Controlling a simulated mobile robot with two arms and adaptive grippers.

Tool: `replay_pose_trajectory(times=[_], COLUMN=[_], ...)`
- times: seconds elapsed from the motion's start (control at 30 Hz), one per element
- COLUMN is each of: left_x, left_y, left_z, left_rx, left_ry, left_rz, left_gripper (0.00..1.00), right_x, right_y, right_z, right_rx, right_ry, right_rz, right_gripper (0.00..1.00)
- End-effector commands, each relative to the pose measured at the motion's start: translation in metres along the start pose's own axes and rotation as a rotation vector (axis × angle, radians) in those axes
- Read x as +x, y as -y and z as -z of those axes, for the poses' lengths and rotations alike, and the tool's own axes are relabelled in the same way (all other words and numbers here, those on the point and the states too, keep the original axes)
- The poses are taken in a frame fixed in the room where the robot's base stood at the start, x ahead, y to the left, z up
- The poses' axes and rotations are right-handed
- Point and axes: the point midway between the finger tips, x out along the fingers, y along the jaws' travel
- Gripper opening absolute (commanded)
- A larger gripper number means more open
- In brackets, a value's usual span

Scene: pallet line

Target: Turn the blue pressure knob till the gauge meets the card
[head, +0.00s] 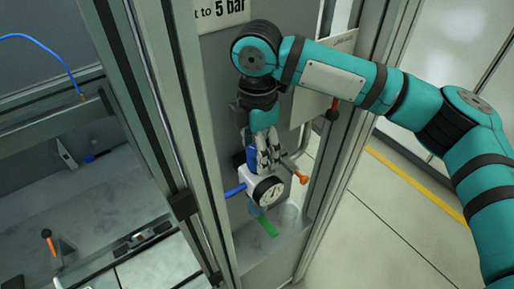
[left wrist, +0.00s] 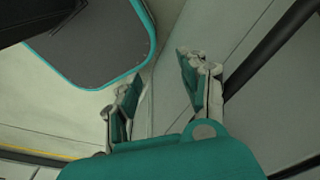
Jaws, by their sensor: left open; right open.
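The blue pressure knob (head: 252,158) shows as a blue piece above the white regulator body, partly hidden by my right gripper. My right gripper (head: 266,160) points down at the knob with its fingers open; whether they touch it I cannot tell. The round gauge (head: 268,190) has a white dial and dark rim on the front of the regulator; its needle is too small to read. The card (head: 222,13) at the top is cut off and reads "t to 5 bar". My left gripper (left wrist: 163,88) is open and empty in the left wrist view.
An orange-ended handle (head: 301,177) sticks out right of the regulator, close to my right fingers. Metal frame posts (head: 197,130) stand on both sides. A clear bowl with a green part (head: 267,227) hangs below. A bench with tools (head: 100,190) lies left.

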Motion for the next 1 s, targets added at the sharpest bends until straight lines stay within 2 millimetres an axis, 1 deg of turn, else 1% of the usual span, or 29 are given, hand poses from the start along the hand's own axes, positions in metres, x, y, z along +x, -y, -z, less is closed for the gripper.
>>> replay_pose_trajectory(times=[0.03,0.2,0.5,0.9,0.93,1.0], left_x=[-0.004,-0.007,-0.007,-0.007,-0.007,-0.007], left_y=[0.000,-0.001,-0.001,-0.002,-0.002,-0.002], left_z=[0.000,-0.003,-0.006,-0.008,-0.008,-0.008], left_rx=[0.000,-0.001,-0.002,-0.003,-0.003,-0.003], left_ry=[0.000,0.005,0.010,0.012,0.012,0.012], left_rz=[0.000,-0.001,-0.001,-0.002,-0.002,-0.003], left_gripper=[0.44,0.44,0.44,0.44,0.44,0.44], right_x=[0.005,0.018,0.021,0.021,0.021,0.021], right_y=[0.000,0.000,0.000,0.000,0.000,0.000], right_z=[0.000,0.000,0.000,0.000,0.000,0.000], right_rx=[0.000,0.000,0.000,0.000,0.000,0.001], right_ry=[0.000,0.000,0.000,0.000,0.000,0.000], right_rz=[0.001,0.000,-0.001,-0.001,-0.001,-0.001], right_gripper=[0.64,0.64,0.64,0.12,0.09,0.09])
